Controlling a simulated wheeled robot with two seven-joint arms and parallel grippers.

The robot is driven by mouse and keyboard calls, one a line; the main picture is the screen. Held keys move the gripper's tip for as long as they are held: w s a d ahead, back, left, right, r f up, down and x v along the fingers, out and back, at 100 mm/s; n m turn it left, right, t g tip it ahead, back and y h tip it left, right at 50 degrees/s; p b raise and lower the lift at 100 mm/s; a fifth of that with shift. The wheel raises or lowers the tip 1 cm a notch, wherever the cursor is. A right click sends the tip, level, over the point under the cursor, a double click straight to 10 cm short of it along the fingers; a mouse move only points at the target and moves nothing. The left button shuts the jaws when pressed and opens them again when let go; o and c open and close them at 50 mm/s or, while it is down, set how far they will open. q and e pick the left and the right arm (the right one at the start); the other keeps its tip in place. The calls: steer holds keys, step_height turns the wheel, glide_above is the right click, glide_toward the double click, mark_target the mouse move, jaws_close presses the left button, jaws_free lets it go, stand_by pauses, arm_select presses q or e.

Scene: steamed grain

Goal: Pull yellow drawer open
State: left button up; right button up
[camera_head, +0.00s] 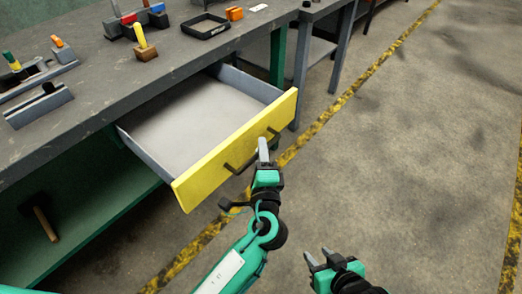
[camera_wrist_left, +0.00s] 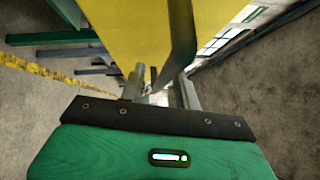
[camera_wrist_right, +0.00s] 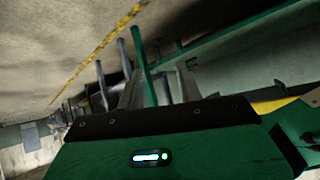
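The yellow drawer (camera_head: 215,165) stands pulled well out from under the workbench, and its grey inside (camera_head: 195,120) looks empty. Its dark bar handle (camera_head: 253,150) crosses the yellow front. My left gripper (camera_head: 263,150) is at the handle's middle, with one fingertip showing in the head view. In the left wrist view its fingers (camera_wrist_left: 160,92) stand apart, with the dark handle (camera_wrist_left: 182,40) running down toward the gap between them; contact is unclear. My right gripper (camera_head: 319,258) is open and empty over the floor, away from the drawer; it also shows in the right wrist view (camera_wrist_right: 150,85).
The workbench top (camera_head: 120,80) carries a black tray (camera_head: 205,26), a yellow-handled tool in a wooden block (camera_head: 143,45) and metal fixtures at left. A mallet (camera_head: 42,215) lies on the green lower shelf. The floor at right is clear, with yellow lines.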

arm_select(q)
steer(key=s+d+f, duration=0.1)
steer(key=s+f, duration=0.1)
steer(key=s, duration=1.1)
steer(key=shift+d+b, duration=0.2)
steer(key=shift+b, duration=0.1)
arm_select(e)
steer(key=shift+w+a+t, duration=0.1)
steer(key=shift+a+t, duration=0.3)
steer(key=shift+a, duration=0.25)
steer(key=shift+d, duration=0.15)
